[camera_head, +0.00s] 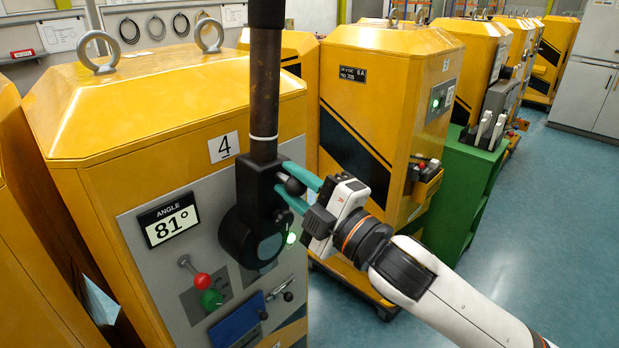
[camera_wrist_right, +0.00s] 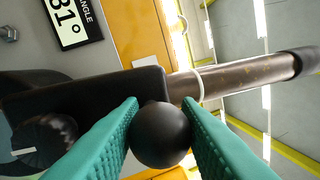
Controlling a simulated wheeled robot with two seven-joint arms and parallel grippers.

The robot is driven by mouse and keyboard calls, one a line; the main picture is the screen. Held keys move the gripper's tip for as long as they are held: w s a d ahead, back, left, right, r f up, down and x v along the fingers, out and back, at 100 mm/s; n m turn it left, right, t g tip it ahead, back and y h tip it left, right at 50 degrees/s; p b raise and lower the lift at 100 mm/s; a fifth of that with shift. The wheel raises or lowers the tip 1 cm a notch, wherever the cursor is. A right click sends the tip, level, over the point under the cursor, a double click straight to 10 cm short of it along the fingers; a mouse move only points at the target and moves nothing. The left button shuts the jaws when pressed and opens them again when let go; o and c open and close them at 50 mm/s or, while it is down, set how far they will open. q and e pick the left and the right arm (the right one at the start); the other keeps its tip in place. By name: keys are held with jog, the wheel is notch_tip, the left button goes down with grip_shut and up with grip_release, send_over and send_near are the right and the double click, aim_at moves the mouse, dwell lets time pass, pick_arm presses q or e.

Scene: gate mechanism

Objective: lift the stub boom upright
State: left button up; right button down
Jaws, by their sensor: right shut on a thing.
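The stub boom (camera_head: 264,95) is a dark, rusty tube standing close to upright in front of the yellow cabinet (camera_head: 75,120) marked 4. Its foot sits in a black hub block (camera_head: 255,195), and the angle display (camera_head: 168,219) reads 81°. My right gripper (camera_head: 287,188) comes in from the right. Its teal fingers are shut on a dark ball knob on the hub block. In the right wrist view the knob (camera_wrist_right: 161,135) sits between both fingers, with the boom (camera_wrist_right: 240,80) beyond it. My left gripper is not in view.
A red knob (camera_head: 202,281), a green knob (camera_head: 211,299) and a blue panel (camera_head: 237,320) are on the cabinet front below the display. Other yellow cabinets (camera_head: 375,100) and a green cabinet (camera_head: 470,185) stand to the right. Open blue floor (camera_head: 540,235) lies at the far right.

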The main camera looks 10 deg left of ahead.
jog(key=shift+s+a+r+n+y, duration=0.25)
jog(key=shift+s+a+n, duration=0.25)
jog(key=shift+s+n, duration=0.3)
jog(key=shift+f, duration=0.1)
jog(key=c, duration=1.1)
grip_release()
jog(key=shift+a, duration=0.1)
jog(key=shift+o, duration=0.2)
jog(key=shift+f, duration=0.1)
jog(key=shift+s+d+f, duration=0.15)
jog(key=shift+d+f, duration=0.1)
jog(key=shift+d, duration=0.2)
jog(key=b+v, duration=0.4)
jog(key=v, duration=0.7)
jog(key=shift+s+r, duration=0.2)
jog(key=shift+r, duration=0.2)
